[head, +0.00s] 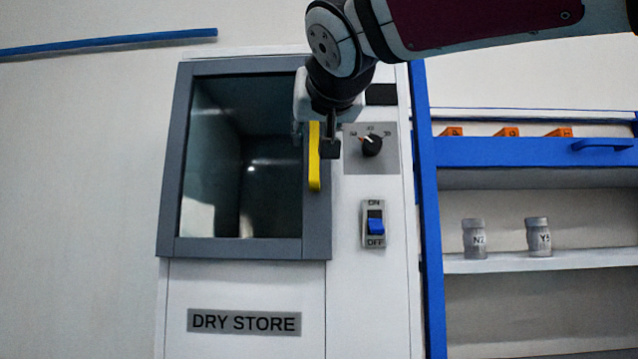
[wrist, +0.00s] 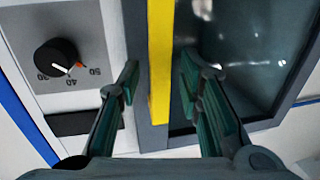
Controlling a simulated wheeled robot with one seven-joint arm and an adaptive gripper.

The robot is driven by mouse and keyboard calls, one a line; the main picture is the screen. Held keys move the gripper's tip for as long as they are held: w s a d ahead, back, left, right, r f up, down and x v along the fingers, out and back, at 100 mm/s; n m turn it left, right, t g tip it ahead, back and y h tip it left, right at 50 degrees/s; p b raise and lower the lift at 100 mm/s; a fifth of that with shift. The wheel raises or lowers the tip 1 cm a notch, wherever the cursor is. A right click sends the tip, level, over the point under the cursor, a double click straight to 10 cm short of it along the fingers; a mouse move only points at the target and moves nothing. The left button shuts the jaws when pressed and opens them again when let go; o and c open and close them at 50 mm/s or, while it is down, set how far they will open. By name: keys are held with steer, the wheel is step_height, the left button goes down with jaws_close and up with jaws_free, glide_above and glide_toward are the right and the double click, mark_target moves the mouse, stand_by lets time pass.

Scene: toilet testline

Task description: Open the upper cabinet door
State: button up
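The upper cabinet door (head: 245,247) is a grey frame around a dark glass pane on the white cabinet, above a "DRY STORE" label. It looks shut. Its upright yellow handle (head: 314,170) is on the right side of the frame. My gripper (head: 325,140) is at the handle's upper part and hides some of it. In the wrist view, my gripper (wrist: 160,76) is open, with one finger on each side of the yellow handle (wrist: 160,60). Gaps show between the handle and both fingers. I cannot tell how deep the handle lies between them.
A black dial (head: 371,145) on a grey plate and a blue ON/OFF switch (head: 375,224) are right of the door. A blue-framed shelf unit (head: 432,220) stands further right, with a blue handle (head: 603,145) and two grey jars (head: 474,240).

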steer(key=shift+w+a, duration=0.1)
steer(key=shift+w, duration=0.45)
jaws_close()
steer(key=shift+s, duration=0.1)
